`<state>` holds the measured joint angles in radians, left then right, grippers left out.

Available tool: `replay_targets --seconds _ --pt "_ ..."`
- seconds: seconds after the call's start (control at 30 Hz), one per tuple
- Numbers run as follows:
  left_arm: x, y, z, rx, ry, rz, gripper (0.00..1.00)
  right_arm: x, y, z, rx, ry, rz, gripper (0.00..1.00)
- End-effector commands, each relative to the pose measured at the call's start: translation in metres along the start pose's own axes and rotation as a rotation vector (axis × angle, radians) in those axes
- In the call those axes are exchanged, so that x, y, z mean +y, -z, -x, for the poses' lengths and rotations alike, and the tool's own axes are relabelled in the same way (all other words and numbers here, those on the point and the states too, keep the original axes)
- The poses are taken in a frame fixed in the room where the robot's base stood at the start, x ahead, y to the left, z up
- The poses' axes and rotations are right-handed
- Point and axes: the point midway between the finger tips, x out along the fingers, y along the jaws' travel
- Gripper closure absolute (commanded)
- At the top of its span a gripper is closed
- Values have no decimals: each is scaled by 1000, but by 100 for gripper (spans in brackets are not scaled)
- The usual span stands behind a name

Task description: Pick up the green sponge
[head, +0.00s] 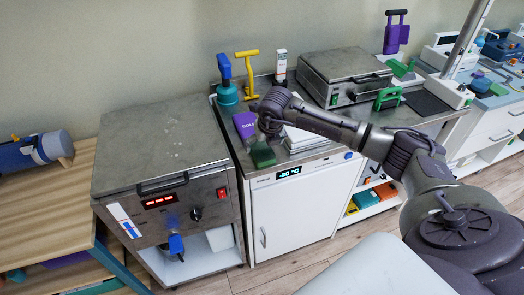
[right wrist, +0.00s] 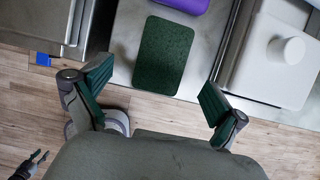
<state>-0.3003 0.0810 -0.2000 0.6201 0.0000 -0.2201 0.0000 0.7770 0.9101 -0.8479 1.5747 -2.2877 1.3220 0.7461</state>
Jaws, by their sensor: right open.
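The green sponge (head: 262,155) is a dark green block lying near the front edge of the steel counter (head: 318,152). In the right wrist view the sponge (right wrist: 163,55) shows as a rounded rectangle on the grey surface. My right gripper (head: 268,126) is above and close to it in the head view. In the right wrist view my right gripper (right wrist: 155,88) is open and empty, its two green-padded fingers wide apart. The sponge lies ahead of the fingertips, centred roughly between them, not gripped.
A purple box (head: 244,125) sits just behind the sponge. A white stack (head: 308,137) is to its right. A steel heating unit (head: 165,150) stands left of the counter. A teal bottle with a blue top (head: 227,94) and a yellow-handled tool (head: 247,70) stand at the back.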

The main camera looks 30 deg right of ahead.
Motion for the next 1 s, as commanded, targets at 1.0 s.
replay_targets --seconds 1.0 --pt "0 2 19 1 -1 1 60 -3 -4 -59 0 -2 0 3"
